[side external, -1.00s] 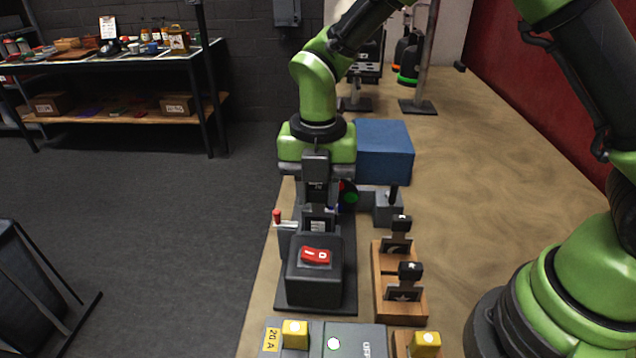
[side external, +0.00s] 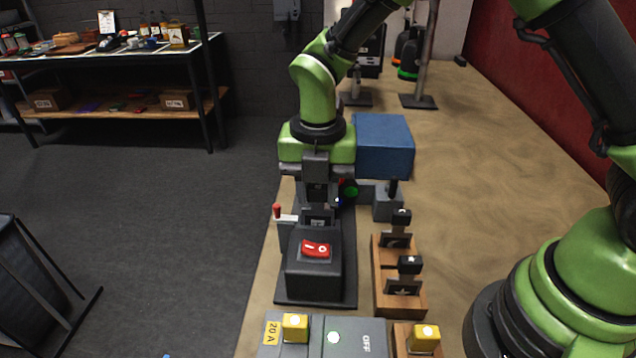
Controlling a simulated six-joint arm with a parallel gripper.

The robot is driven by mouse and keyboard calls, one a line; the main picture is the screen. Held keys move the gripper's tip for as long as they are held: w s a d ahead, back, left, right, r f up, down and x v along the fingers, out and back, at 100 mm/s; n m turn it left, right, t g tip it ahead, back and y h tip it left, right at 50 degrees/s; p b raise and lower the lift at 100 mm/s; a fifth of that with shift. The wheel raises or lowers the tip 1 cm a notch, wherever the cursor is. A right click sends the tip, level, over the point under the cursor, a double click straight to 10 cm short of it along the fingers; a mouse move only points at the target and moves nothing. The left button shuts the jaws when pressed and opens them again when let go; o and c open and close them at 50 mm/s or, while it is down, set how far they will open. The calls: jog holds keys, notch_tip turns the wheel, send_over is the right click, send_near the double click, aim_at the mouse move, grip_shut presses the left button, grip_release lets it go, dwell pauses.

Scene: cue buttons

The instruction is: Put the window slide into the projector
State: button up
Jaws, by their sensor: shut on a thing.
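The projector (side external: 314,276) is a dark box on a dark base plate, with a red rocker switch (side external: 315,249) on its near top. My gripper (side external: 318,198) points down just behind this box. It is shut on the window slide (side external: 318,218), a dark plate with a pale picture, held upright at the back of the box. The slide's lower edge is hidden behind the box, so I cannot tell how deep it sits. The picture is too small to read clearly.
A wooden rack (side external: 385,303) to the right holds a moon slide (side external: 398,240) and a star slide (side external: 404,286). A red-knobbed lever (side external: 277,212) stands left of the projector. A blue box (side external: 384,146) is behind. Yellow buttons (side external: 295,327) are in front.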

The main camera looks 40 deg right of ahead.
jog(key=shift+f, duration=1.2)
jog(key=o, duration=1.2)
jog(key=shift+r, duration=3.45)
jog(key=shift+r, duration=0.1)
